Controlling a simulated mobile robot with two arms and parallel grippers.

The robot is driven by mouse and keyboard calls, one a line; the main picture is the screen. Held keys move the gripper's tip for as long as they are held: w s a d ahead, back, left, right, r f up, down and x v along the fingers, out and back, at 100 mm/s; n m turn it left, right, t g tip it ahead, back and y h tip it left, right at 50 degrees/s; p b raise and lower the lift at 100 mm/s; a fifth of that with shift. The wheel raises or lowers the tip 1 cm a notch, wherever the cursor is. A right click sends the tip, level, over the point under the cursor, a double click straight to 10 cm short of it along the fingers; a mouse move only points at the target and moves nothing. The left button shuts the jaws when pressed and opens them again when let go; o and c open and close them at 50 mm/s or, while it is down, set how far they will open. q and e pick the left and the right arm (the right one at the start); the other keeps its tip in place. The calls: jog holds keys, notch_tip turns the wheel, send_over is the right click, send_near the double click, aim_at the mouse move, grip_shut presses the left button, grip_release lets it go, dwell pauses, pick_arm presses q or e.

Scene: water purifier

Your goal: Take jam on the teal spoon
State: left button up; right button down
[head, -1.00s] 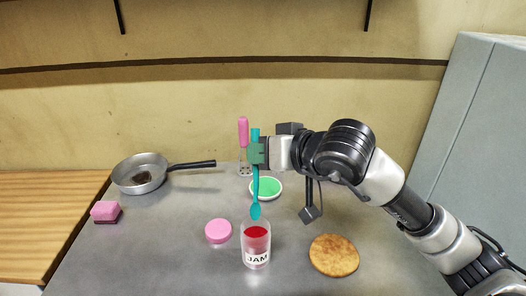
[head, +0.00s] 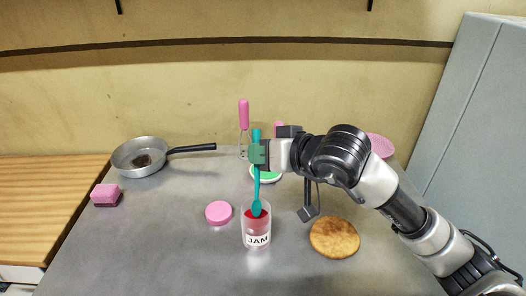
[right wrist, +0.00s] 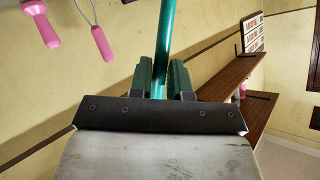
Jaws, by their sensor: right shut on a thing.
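My right gripper (head: 257,153) is shut on the teal spoon (head: 257,180), which hangs upright with its bowl down. The spoon's handle also shows between the fingers in the right wrist view (right wrist: 166,40). The spoon's bowl is at the mouth of the open jam jar (head: 256,238), overlapping the red jam in the picture; I cannot tell whether it touches the jam. The jar is clear with a white JAM label and stands on the grey table. A pink lid (head: 218,213) lies left of the jar. My left gripper is not in view.
A round brown flat bread or pancake (head: 334,238) lies right of the jar. A green-and-white dish (head: 268,178) is behind the spoon. A pan (head: 140,157) and a pink sponge (head: 105,195) are at left. Pink-handled utensils (head: 244,115) stand behind. The table's front left is clear.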

jog(key=shift+f+b, duration=0.55)
jog(key=shift+b, duration=0.1)
dwell(1.0)
jog(key=shift+f+b, duration=0.2)
jog(key=shift+b, duration=0.4)
dwell(1.8)
jog(key=shift+r, duration=0.1)
jog(key=shift+r+p, duration=1.15)
jog(key=shift+r, duration=2.45)
